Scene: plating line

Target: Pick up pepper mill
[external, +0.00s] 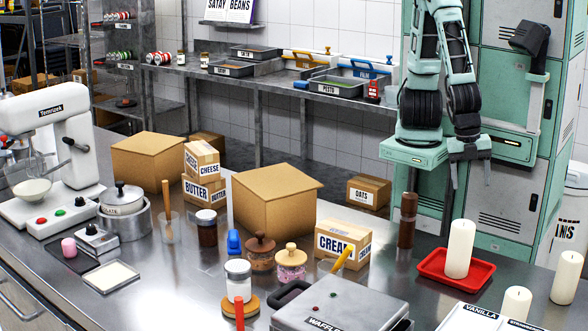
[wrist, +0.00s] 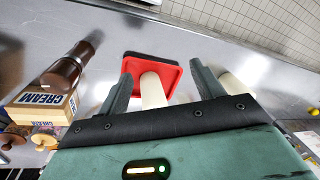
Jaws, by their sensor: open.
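The pepper mill (external: 407,220) is a dark brown, slim upright cylinder on the steel counter, just right of the cream box. It also shows in the wrist view (wrist: 70,66), left of my fingers and apart from them. My gripper (external: 469,182) is open and empty, pointing down above the counter, to the right of and higher than the mill. In the wrist view my two fingers (wrist: 160,76) are spread, with a white candle (wrist: 152,92) showing between them.
The cream box (external: 343,246) stands left of the mill. A red tray (external: 429,277) with a white candle (external: 459,249) stands to its right. More candles (external: 566,278) stand farther right. A waffle maker (external: 340,305) is in front. The counter (external: 399,268) between box and tray is bare.

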